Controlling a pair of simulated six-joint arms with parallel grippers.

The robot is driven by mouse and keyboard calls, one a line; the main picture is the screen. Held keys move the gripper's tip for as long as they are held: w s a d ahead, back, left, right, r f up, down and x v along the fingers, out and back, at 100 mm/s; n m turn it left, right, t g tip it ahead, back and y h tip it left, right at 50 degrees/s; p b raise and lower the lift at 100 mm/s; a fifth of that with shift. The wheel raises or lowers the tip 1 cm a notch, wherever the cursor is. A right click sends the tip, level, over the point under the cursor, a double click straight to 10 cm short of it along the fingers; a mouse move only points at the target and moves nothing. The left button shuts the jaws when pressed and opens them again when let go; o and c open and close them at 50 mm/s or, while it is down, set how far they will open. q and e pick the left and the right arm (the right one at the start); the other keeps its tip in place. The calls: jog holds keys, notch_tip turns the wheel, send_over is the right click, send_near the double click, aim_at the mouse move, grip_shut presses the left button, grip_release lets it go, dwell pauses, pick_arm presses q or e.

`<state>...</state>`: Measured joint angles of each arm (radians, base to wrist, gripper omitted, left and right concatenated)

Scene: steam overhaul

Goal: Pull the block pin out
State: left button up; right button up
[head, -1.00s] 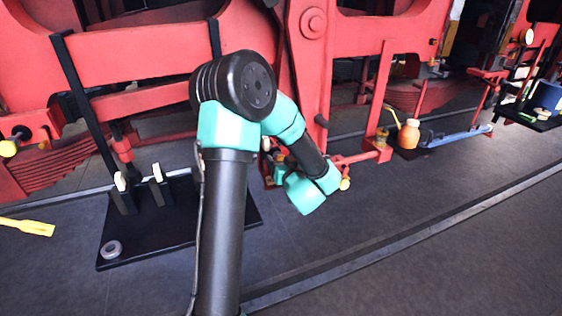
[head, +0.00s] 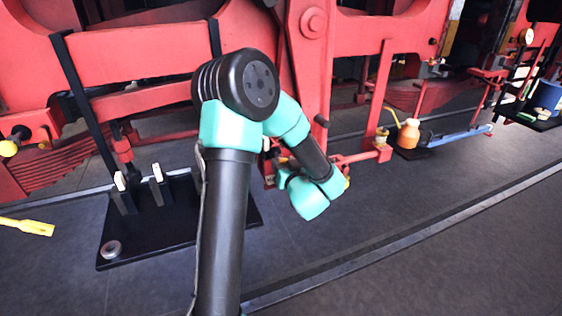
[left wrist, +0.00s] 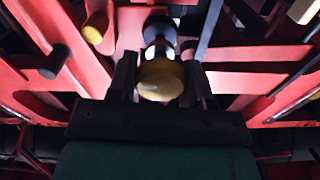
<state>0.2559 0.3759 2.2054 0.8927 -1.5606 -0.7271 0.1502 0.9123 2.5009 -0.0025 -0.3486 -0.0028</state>
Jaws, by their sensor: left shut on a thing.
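The block pin shows in the left wrist view as a round yellow knob (left wrist: 160,82) with a grey shaft behind it, running toward red metalwork. My left gripper (left wrist: 160,72) has one dark finger on each side of the knob and is shut on it. In the head view, my teal wrist hides the fingers; only a sliver of yellow shows at its right edge, beside the red brackets low on the frame. How far the shaft is out of its hole cannot be told. My right gripper is not in view.
Red engine frame (head: 150,68) fills the back. An orange bottle (head: 408,134) stands right of my wrist, near a blue bar (head: 455,135). Floor at front right is clear.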

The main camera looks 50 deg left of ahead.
pick_arm(q)
jog(key=shift+v, duration=1.3)
jog(key=o, duration=1.3)
jog(key=v, duration=1.7)
jog(key=shift+d, duration=0.25)
jog(key=shift+f, duration=0.1)
